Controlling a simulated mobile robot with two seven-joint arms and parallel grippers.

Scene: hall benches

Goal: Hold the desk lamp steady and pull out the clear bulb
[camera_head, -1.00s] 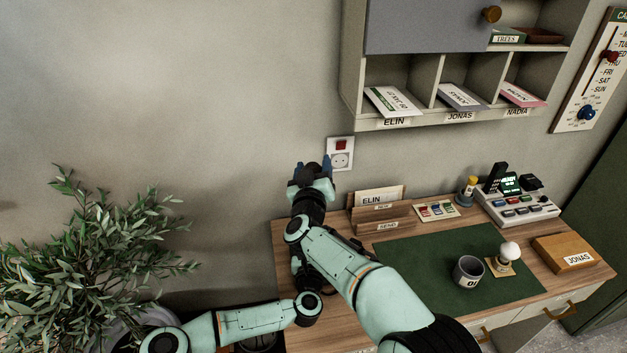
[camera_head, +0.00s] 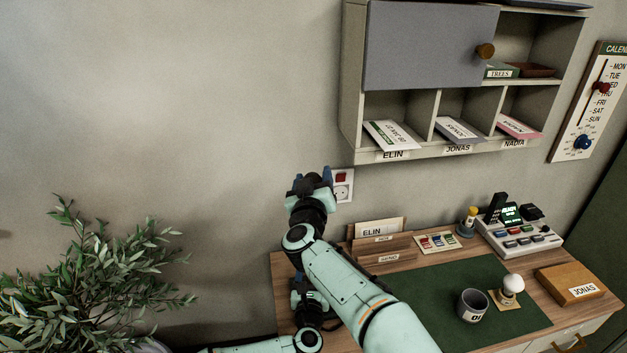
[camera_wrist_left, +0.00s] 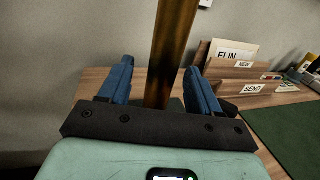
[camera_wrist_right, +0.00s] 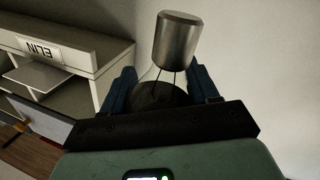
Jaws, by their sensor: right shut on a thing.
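My right gripper (camera_head: 312,180) is raised above the desk's left back part, in front of the wall. In the right wrist view it (camera_wrist_right: 163,85) is shut on the clear bulb (camera_wrist_right: 150,88), fingers on the glass. The bulb's plain metal cap (camera_wrist_right: 178,40) points away from the gripper, with no socket seen around it. In the left wrist view the desk lamp's brass stem (camera_wrist_left: 172,50) stands between the fingers of my left gripper (camera_wrist_left: 160,80), which looks open with a gap beside the stem. In the head view my arms hide the lamp, and the left gripper is mostly covered.
A white bulb (camera_head: 513,283) stands on a small holder on the green mat (camera_head: 440,285), beside a grey mug (camera_head: 472,305). A letter rack (camera_head: 385,247) stands behind the arms. Wall pigeonholes (camera_head: 460,152) hang above; a plant (camera_head: 80,285) fills the lower left.

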